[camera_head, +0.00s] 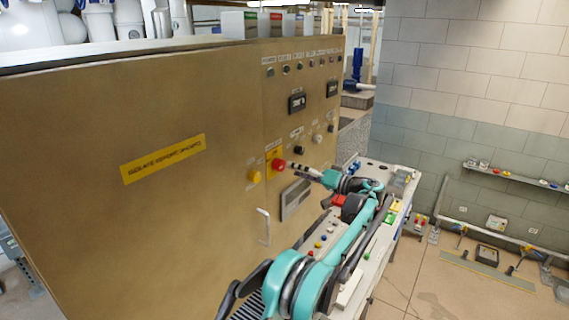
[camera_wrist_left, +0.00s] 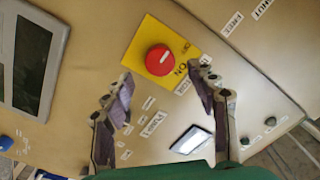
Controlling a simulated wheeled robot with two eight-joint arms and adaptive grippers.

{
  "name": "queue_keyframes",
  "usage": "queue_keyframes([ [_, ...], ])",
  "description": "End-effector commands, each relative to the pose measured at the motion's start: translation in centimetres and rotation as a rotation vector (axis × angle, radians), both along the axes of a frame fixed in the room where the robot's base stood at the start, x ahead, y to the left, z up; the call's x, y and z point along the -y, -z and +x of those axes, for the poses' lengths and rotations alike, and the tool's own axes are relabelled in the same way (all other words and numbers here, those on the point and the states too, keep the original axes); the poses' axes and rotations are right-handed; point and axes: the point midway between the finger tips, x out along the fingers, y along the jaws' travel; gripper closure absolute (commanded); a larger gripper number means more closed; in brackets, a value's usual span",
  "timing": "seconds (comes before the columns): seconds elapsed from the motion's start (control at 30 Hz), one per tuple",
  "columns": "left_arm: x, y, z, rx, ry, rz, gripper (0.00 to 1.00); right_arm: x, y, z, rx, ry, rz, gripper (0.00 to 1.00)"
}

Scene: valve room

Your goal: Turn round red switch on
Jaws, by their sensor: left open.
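The round red switch (camera_head: 278,164) sits on a yellow plate (camera_head: 272,154) on the tan cabinet's control panel. In the left wrist view the red switch (camera_wrist_left: 159,60) has a short white mark on its face, and its yellow plate (camera_wrist_left: 142,38) carries the word ON. My left gripper (camera_head: 296,167) is just right of the switch in the head view. In the left wrist view my left gripper (camera_wrist_left: 161,84) has its two fingers spread apart and empty, with the switch seen between and beyond the tips. Contact is not visible. My right gripper is not in view.
A yellow round button (camera_head: 254,176) is left of the switch, and a grey display (camera_head: 296,198) is below it. A white handle (camera_head: 263,226) sticks out lower on the cabinet. A black knob (camera_head: 299,151) is nearby. A bench with coloured buttons (camera_head: 317,244) lies beneath my arm.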

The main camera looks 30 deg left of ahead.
Motion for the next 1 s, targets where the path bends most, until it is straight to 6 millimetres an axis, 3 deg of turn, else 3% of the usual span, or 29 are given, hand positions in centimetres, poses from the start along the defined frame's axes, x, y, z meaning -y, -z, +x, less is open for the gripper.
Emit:
queue_keyframes([
  [0.1,-2.2,-0.1,0.0,-0.001,-0.002,-0.001,0.42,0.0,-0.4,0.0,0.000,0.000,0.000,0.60],
  [0.3,-4.6,-0.1,0.2,-0.001,-0.001,-0.002,0.42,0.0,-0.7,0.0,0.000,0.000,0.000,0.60],
  [0.67,-5.3,0.0,0.2,-0.002,0.001,-0.002,0.42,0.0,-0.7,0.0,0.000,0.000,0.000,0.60],
  [0.8,-5.2,0.0,0.2,-0.002,0.001,-0.002,0.79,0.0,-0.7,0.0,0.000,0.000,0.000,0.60],
  [0.87,-5.2,0.0,0.2,-0.002,0.001,-0.002,0.92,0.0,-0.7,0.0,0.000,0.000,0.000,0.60],
  [1.0,-5.2,0.0,0.2,-0.003,0.001,-0.002,0.92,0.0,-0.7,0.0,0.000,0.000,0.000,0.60],
])
